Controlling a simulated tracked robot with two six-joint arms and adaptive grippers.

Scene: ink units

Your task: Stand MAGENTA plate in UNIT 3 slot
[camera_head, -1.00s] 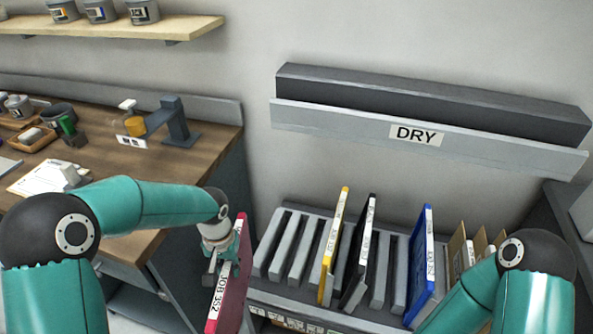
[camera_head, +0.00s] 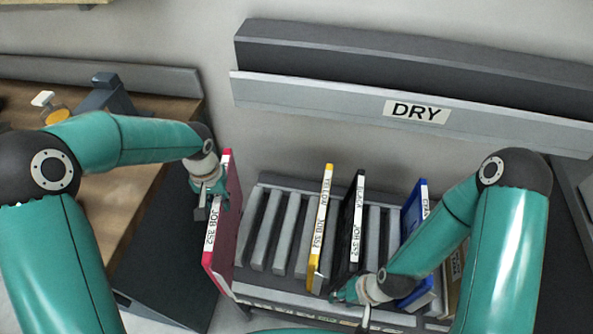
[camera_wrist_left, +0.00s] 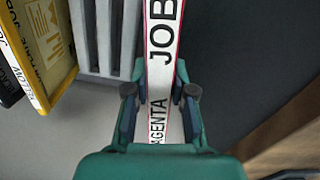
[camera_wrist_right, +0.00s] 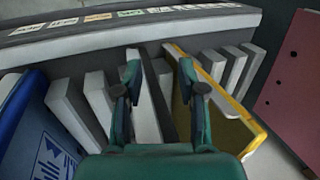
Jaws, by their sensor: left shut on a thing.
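The magenta plate (camera_head: 226,235) is upright at the left end of the slotted rack (camera_head: 279,300), its spine label facing me. My left gripper (camera_head: 210,192) is shut on its spine edge; the left wrist view shows the label (camera_wrist_left: 162,70) between the fingers. The plate appears held beside the rack's leftmost dividers, not in a slot. My right gripper (camera_head: 352,292) is low at the rack's front, by the black plate (camera_head: 349,225). In the right wrist view its fingers (camera_wrist_right: 160,85) are apart. A dark strip lies between them; I cannot tell if they touch it. The UNIT labels are unreadable.
A yellow plate (camera_head: 321,225) and a blue plate (camera_head: 415,215) stand in the rack. Several slots left of the yellow plate look empty. The DRY rail (camera_head: 330,105) runs along the wall above. A wooden bench (camera_head: 120,205) is at the left.

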